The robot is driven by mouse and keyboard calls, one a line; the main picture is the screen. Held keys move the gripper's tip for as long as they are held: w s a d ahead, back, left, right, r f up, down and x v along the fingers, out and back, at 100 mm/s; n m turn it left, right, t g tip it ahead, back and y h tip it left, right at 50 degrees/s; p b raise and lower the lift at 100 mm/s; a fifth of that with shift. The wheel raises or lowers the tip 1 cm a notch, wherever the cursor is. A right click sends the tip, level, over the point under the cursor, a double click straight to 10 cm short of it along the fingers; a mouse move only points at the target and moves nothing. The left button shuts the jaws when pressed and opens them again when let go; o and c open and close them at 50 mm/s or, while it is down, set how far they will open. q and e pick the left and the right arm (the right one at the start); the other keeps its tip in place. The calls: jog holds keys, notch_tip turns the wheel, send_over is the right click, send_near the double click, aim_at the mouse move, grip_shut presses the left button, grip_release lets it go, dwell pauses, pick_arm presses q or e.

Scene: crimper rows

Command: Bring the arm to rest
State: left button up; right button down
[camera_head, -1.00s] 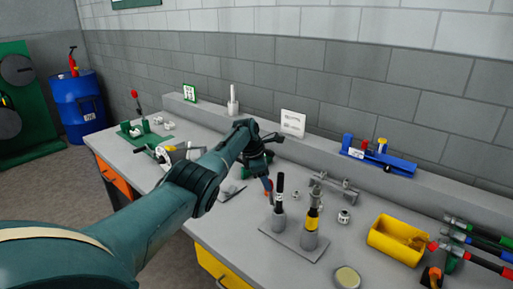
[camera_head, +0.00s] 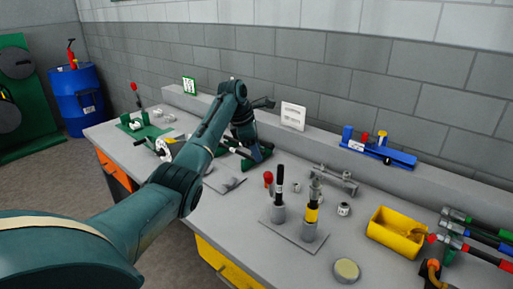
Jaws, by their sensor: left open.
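My left arm (camera_head: 178,188) comes in from the lower left and reaches over the grey workbench (camera_head: 225,215). Its far joint is raised near the wall ledge, and the end links bend down toward the bench. My left gripper (camera_head: 237,151) is open and small at the end of this arm, low over the back of the bench. Its fingers are partly hidden by my arm, and I see nothing held between them. I cannot tell whether it touches the dark green piece beside it. My right gripper is not in view.
Two upright tools, black (camera_head: 280,179) and yellow-banded (camera_head: 312,206), stand in holders right of my arm. Further right are a yellow bin (camera_head: 398,232) and several coloured-handled tools. A blue rack (camera_head: 378,154) sits on the ledge. The bench front is mostly clear.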

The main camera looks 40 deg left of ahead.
pick_arm(q)
jog(key=s+d+f+m, duration=0.4)
jog(key=s+f+m, duration=0.1)
jog(key=f, duration=0.1)
jog(key=s+d+f+m+y, duration=0.1)
jog(key=s+d+f+m, duration=0.4)
jog(key=f, duration=0.2)
jog(key=s+d+f+m+y, duration=0.1)
jog(key=s+d+f+m, duration=0.4)
jog(key=s+f, duration=0.1)
jog(key=shift+d+f+m+g, duration=0.1)
jog(key=shift+f+m+g, duration=0.3)
jog(key=shift+f, duration=0.15)
jog(key=s+d+r+m, duration=0.1)
jog(key=s+d+m, duration=0.25)
jog(key=s, duration=0.45)
jog(key=s+d+r+m, duration=0.1)
jog(key=s+d+m, duration=0.1)
jog(key=s+m, duration=0.4)
jog(key=s+d+m, duration=0.3)
jog(key=s, duration=0.6)
jog(key=w+d+f+t+h, duration=0.3)
jog(key=w+d+f+t, duration=0.2)
jog(key=f+t, duration=0.2)
jog(key=shift+w+d+f, duration=0.15)
jog(key=shift+w+f, duration=0.05)
jog(key=shift+f, duration=1.05)
jog(key=shift+m, duration=0.25)
